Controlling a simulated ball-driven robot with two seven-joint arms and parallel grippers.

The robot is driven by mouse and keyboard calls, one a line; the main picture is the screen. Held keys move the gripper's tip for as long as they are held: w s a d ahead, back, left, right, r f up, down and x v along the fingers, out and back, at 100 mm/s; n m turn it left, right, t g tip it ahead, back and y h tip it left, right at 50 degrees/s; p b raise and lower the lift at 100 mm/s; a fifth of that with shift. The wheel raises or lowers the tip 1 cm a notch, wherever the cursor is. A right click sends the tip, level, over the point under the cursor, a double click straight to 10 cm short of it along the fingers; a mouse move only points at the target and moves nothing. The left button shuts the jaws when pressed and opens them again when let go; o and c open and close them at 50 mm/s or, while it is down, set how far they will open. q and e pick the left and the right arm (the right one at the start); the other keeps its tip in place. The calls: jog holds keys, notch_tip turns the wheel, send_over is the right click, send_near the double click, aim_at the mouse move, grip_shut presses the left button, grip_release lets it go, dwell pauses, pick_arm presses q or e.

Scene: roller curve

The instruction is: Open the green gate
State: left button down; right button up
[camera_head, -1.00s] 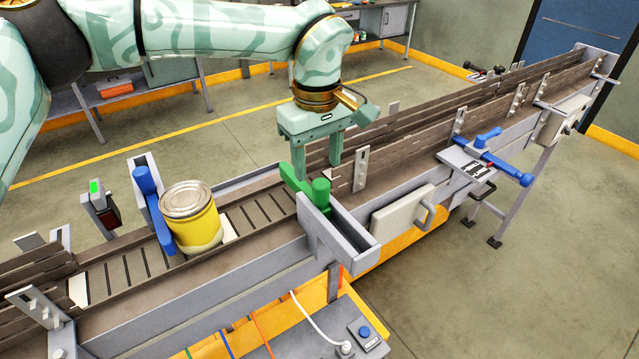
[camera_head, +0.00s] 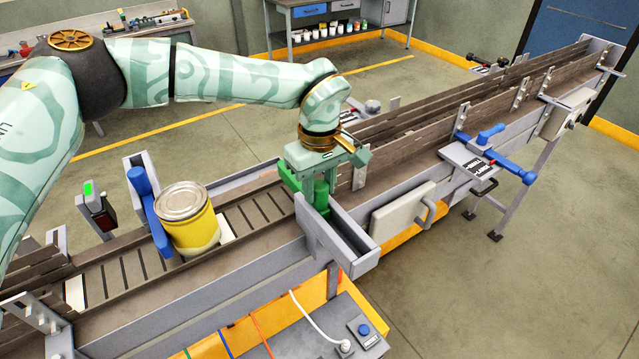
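The green gate (camera_head: 288,176) lies across the roller track at the near-side grey housing, with its upright green knob (camera_head: 322,198) at the housing end. My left gripper (camera_head: 321,191) points down over the knob, one finger on each side of it, and looks shut on it. The fingers hide part of the knob and gate. A yellow can (camera_head: 190,222) with a grey lid stands upright on the rollers, left of the green gate. A blue gate (camera_head: 150,212) is just left of the can. My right gripper is not in view.
The wooden-railed track (camera_head: 420,132) runs on to the upper right. A blue handle (camera_head: 495,155) sits on its near side there. A control box with a blue button (camera_head: 363,330) is at the bottom. A workbench (camera_head: 330,30) stands behind.

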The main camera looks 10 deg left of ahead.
pick_arm(q)
jog(key=s+d+b, duration=0.1)
jog(key=s+d, duration=0.3)
jog(key=s+d+b, duration=0.1)
jog(key=s+d, duration=0.2)
jog(key=d, duration=0.1)
jog(key=shift+s+d+r, duration=0.1)
jog(key=shift+s+r, duration=0.1)
jog(key=shift+s, duration=0.2)
jog(key=c, duration=1.3)
grip_release()
jog(key=shift+o, duration=1.3)
jog(key=shift+s, duration=0.1)
jog(key=shift+s+d, duration=0.15)
jog(key=shift+r, duration=0.2)
notch_tip(320, 180, up, 16)
jog(key=b, duration=0.1)
